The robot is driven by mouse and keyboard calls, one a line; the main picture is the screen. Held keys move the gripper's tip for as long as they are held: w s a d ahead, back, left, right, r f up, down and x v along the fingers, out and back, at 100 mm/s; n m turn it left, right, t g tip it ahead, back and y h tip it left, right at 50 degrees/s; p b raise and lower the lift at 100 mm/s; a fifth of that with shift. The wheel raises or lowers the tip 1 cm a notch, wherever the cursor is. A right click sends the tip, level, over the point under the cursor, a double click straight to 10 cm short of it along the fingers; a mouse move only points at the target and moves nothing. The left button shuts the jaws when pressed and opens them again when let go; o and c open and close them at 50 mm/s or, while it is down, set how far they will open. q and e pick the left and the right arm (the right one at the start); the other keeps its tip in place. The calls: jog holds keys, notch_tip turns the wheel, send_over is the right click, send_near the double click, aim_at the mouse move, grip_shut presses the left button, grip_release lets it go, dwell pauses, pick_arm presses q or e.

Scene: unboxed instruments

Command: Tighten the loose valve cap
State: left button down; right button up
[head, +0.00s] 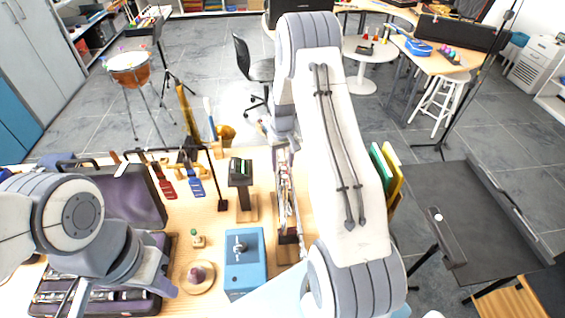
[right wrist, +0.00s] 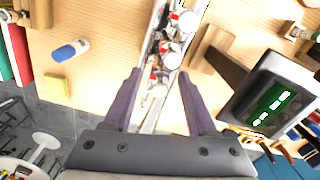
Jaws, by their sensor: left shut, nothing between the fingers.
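A silvery instrument (head: 286,195) with several valves stands upright on a wooden stand at the middle of the table. In the right wrist view the instrument (right wrist: 165,55) shows red and white round parts; I cannot tell which of them is the loose valve cap. My right gripper (right wrist: 159,74) is open, its two purple fingers apart on either side of the instrument's line; contact is not visible. In the head view my right arm hides part of that area. My left gripper (head: 72,300) is shut and empty, low over the open case (head: 168,280) at the lower left.
A device with a green display (head: 240,172) stands on a post left of the instrument; it also shows in the right wrist view (right wrist: 270,100). A blue box (head: 260,270) with a knob and a round wooden base (head: 205,286) are nearer. A music stand (head: 430,195) is at right.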

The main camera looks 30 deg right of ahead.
jog(key=shift+r, duration=0.15)
jog(key=shift+r, duration=0.35)
notch_tip(320, 180, up, 10)
jog(key=b, duration=0.2)
jog(key=shift+f+b, duration=0.25)
jog(key=shift+b, duration=0.15)
jog(key=s+a+r+n, duration=0.2)
jog(key=s+a+r, duration=0.15)
jog(key=a, duration=0.65)
jog(key=s+a+r+n, duration=0.2)
jog(key=s+a, duration=0.2)
jog(key=a, duration=0.6)
jog(key=s+a+n, duration=0.2)
jog(key=s+a, duration=0.2)
jog(key=s, duration=0.7)
jog(key=s+a+n+y+b, duration=0.1)
jog(key=s+a+n, duration=0.2)
jog(key=s, duration=0.7)
jog(key=shift+s+a+r+n, duration=0.3)
jog(key=shift+s+a+r, duration=0.1)
jog(key=shift+a, duration=0.85)
